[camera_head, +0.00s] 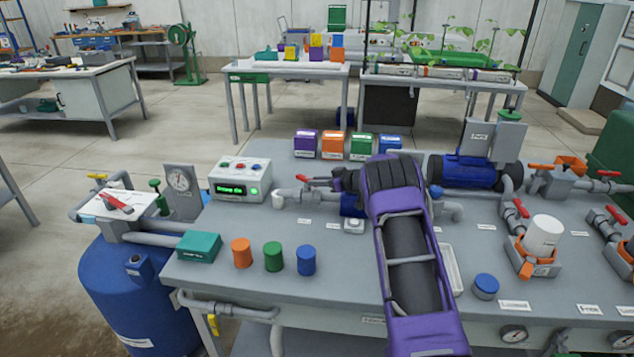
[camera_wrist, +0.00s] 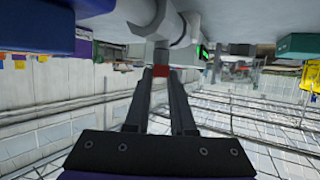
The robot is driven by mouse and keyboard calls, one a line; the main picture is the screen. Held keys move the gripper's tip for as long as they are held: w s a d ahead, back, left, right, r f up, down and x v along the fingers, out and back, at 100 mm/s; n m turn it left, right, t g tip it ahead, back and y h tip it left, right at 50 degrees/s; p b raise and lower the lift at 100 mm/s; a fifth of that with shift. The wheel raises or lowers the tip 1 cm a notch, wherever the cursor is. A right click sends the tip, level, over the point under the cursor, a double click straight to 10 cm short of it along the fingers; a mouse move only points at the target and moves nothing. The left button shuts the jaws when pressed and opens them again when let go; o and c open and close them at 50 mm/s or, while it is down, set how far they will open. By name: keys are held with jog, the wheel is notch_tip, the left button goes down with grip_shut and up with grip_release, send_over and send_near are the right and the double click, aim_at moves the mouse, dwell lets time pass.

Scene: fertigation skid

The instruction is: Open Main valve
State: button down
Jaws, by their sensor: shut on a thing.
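A red valve handle (camera_head: 316,179) sits on a grey pipe (camera_head: 290,194) just right of the control box. My gripper (camera_head: 338,181) reaches it from the right, its fingers close together at the handle. In the wrist view my gripper (camera_wrist: 160,78) is shut on the red handle (camera_wrist: 162,69), of which a small red piece shows between the fingertips. The grey valve body (camera_wrist: 165,25) is just beyond. My purple arm hides part of the pipework behind it. I cannot read a label that names this valve.
The control box (camera_head: 240,180) with a green display stands left of the valve. Purple, orange, green and blue boxes (camera_head: 335,145) stand behind. A blue pump (camera_head: 470,170) is to the right. Coloured caps (camera_head: 273,256) stand at the front left.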

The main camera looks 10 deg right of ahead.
jog(key=shift+w+d+f+n+g+y+b, duration=0.1)
jog(key=shift+w+d+n+g+y+b, duration=0.15)
jog(key=shift+n+g+y+b, duration=0.25)
jog(key=shift+n+b, duration=0.5)
jog(key=shift+b, duration=0.1)
jog(key=shift+r+g+y, duration=0.2)
jog(key=shift+g+y, duration=0.1)
jog(key=c, duration=0.8)
grip_release()
jog(key=shift+o, duration=0.2)
jog(key=shift+f, duration=0.1)
jog(key=v, duration=1.7)
jog(key=shift+r+p, duration=0.2)
jog(key=shift+p, duration=0.25)
jog(key=shift+s+d, duration=0.1)
jog(key=shift+s, duration=0.05)
